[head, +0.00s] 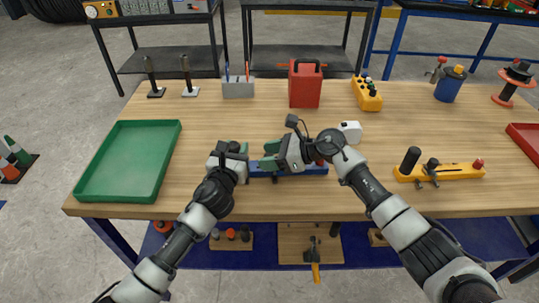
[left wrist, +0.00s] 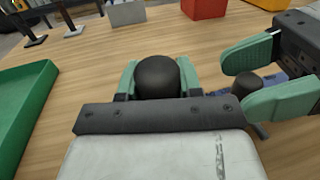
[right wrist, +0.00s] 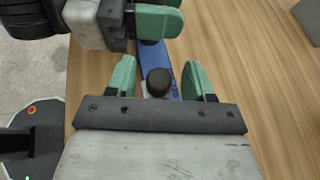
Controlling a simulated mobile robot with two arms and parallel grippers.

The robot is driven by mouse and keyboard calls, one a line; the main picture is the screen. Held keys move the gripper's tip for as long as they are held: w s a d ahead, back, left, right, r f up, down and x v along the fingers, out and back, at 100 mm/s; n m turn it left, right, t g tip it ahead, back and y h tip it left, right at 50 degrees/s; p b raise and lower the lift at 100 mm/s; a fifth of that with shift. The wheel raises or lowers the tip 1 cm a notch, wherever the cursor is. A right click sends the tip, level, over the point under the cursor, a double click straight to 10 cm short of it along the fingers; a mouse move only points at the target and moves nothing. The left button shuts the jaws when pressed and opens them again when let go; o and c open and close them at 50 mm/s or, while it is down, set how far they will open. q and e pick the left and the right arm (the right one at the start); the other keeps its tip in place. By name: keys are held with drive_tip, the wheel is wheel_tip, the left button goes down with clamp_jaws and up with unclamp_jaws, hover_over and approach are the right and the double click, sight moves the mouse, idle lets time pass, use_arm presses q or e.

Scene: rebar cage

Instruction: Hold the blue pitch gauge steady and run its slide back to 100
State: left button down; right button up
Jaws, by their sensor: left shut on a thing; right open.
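The blue pitch gauge (head: 315,170) lies near the table's front edge, a blue bar mostly covered by my grippers in the head view. My left gripper (head: 241,149) is shut on a round black knob (left wrist: 157,76) at the gauge's left end. My right gripper (head: 270,156) is open over the gauge. In the right wrist view its green fingers stand apart on either side of a second black knob (right wrist: 158,82), with the blue bar (right wrist: 151,58) running beyond. Whether the fingers touch that knob is unclear. I cannot read the scale.
A green tray (head: 128,160) is at left. A small white block (head: 351,132) stands behind my right gripper. A yellow bar with a black knob (head: 445,173) lies at right. A red case (head: 305,85), grey bin (head: 238,88) and yellow button box (head: 368,95) stand farther back.

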drive_tip(key=shift+a, duration=0.1)
clamp_jaws()
use_arm(q)
drive_tip(key=shift+d, duration=0.1)
use_arm(e)
drive_tip(key=shift+s+a, duration=0.1)
drive_tip(key=shift+a, duration=1.25)
unclamp_jaws()
drive_tip(key=shift+v, duration=3.95)
use_arm(q)
drive_tip(key=c, duration=0.7)
unclamp_jaws()
